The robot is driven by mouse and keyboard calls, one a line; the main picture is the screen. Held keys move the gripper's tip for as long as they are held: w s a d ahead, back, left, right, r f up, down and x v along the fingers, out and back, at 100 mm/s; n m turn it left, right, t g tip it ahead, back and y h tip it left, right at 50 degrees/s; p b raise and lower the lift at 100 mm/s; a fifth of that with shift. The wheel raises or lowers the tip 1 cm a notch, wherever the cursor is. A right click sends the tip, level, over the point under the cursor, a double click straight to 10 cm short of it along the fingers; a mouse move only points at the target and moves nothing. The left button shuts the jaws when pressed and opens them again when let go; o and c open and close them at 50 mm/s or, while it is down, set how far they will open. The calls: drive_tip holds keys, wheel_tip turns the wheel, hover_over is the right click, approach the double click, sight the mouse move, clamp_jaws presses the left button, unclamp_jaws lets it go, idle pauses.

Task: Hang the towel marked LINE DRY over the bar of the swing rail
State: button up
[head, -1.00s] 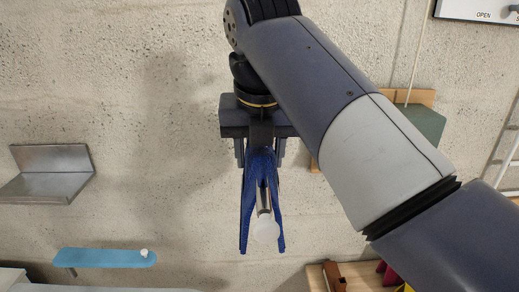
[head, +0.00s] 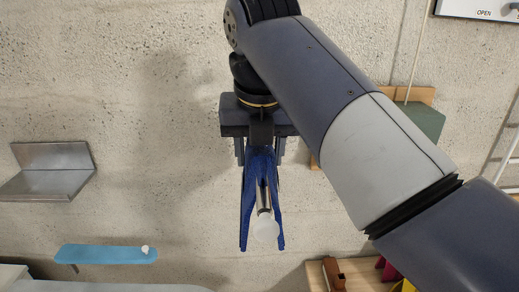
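A blue towel (head: 248,205) hangs below my gripper (head: 260,158) in the head view. Its two sides spread downward like an upside-down V, and no marking on it is readable. A grey bar (head: 263,198) with a round white end (head: 266,230) shows end-on between the two sides, with the towel's fold above it. My gripper points down at the top of the towel. Its dark parts show at both sides and in front of the fold. I cannot tell whether the fingers grip the cloth. The far end of the bar is hidden.
A metal shelf (head: 50,170) and a blue ledge with a white knob (head: 105,254) are on the left of the concrete wall. A green block (head: 425,120) is behind my arm. A wooden tray (head: 350,272) with coloured items stands at the bottom right.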

drive_tip(key=shift+f, duration=0.4)
drive_tip(key=shift+f+b, duration=0.25)
drive_tip(key=shift+b, duration=0.1)
drive_tip(key=o, duration=1.7)
drive_tip(key=shift+c, duration=0.2)
wheel_tip(320, 180, up, 5)
drive_tip(key=p, duration=0.5)
drive_tip(key=shift+r+p, duration=0.1)
drive_tip(key=shift+p, duration=0.3)
drive_tip(key=shift+f, duration=0.25)
